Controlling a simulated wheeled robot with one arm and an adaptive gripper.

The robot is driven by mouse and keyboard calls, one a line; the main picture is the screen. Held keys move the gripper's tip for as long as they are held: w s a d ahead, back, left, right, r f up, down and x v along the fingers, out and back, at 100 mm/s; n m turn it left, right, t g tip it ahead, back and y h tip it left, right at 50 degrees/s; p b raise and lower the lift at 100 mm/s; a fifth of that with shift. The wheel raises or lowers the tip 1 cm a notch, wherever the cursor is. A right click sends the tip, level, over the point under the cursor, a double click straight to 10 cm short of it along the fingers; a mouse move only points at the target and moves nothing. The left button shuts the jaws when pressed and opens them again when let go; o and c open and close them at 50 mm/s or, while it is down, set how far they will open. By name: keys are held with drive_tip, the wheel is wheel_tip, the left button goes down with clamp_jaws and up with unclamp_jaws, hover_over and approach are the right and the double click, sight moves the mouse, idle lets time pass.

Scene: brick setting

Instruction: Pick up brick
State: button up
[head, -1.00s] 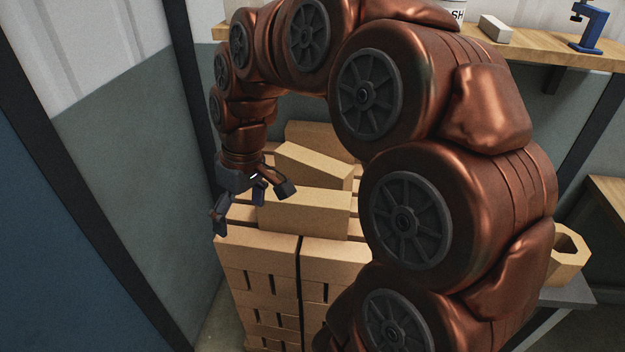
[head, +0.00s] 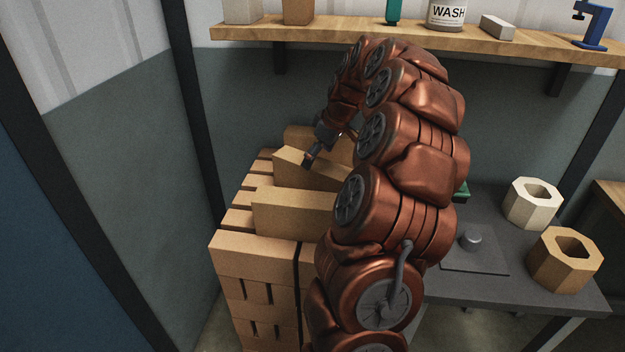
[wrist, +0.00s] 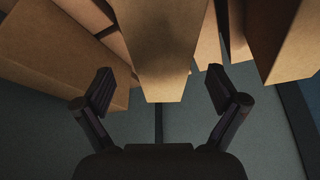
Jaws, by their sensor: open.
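Tan bricks form a stack, with several loose ones on top. One upright brick (head: 290,215) stands at the front of the top. A slanted brick (head: 298,168) is behind it, and another (head: 302,136) is at the back. My gripper (head: 325,152) is over the rear of the stack, by the slanted brick, partly hidden by my arm. In the wrist view my gripper (wrist: 160,84) is open, with its two fingers wide apart. One brick's end (wrist: 163,85) shows between them, apart from both fingers. I cannot tell for certain which brick it is.
A grey table (head: 505,285) at right bears a white hollow block (head: 530,214) and a tan one (head: 562,275). A wooden shelf (head: 350,32) with a WASH container (head: 446,14) and blue clamp (head: 592,28) runs above. A dark post (head: 196,110) stands left of the stack.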

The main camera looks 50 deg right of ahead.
sight(312, 179)
drive_tip(key=shift+p+x, duration=0.65)
drive_tip(key=shift+x, duration=2.45)
drive_tip(key=shift+a, duration=0.15)
drive_tip(key=shift+c, duration=0.2)
drive_tip(key=shift+r, duration=0.1)
clamp_jaws()
